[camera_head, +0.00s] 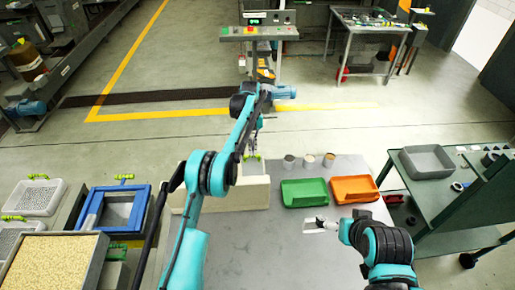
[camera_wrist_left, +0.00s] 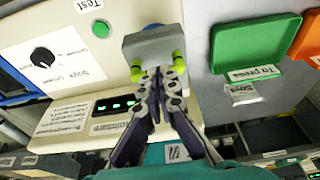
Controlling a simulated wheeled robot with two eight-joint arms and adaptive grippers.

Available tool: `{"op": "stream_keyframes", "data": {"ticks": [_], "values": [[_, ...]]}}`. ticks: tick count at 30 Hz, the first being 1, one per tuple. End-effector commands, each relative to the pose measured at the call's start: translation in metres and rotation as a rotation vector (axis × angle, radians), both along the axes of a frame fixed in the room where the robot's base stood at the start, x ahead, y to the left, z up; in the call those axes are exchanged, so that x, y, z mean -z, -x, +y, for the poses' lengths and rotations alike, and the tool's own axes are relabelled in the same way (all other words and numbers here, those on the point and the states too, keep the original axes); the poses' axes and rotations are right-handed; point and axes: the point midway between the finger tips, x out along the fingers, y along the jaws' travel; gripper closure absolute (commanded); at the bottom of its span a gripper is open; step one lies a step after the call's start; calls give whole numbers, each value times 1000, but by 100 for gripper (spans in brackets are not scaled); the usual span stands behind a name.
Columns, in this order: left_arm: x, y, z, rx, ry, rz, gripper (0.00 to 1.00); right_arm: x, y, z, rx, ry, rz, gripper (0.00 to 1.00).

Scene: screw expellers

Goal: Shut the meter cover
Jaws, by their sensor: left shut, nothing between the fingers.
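The meter is a beige box (camera_head: 250,195) on the grey table, partly behind my left arm in the head view. In the left wrist view its beige panel (camera_wrist_left: 55,25) has a black knob, a green button labelled Test and a lit display. The grey cover (camera_wrist_left: 155,45) with yellow-green handle parts is at the panel's right side. My left gripper (camera_wrist_left: 160,74) is shut and empty, its tips at the yellow-green parts; contact is unclear. How far the cover stands open is unclear.
A green tray (camera_head: 304,193) and an orange tray (camera_head: 354,189) lie right of the meter, with several small cups (camera_head: 309,161) behind. A blue-framed bin (camera_head: 88,211) and a grain-filled container (camera_head: 50,262) stand left.

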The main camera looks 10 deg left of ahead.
Motion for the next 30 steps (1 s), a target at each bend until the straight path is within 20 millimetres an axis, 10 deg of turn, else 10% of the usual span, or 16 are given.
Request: {"op": "stream_keyframes", "data": {"ticks": [23, 30], "values": [[6, -1, 10, -1, 9, 44, 100, 0, 0, 0, 0, 0, 0, 0], [-24, 0, 10, -1, 9, 44, 100, 0, 0, 0, 0, 0, 0, 0]]}}
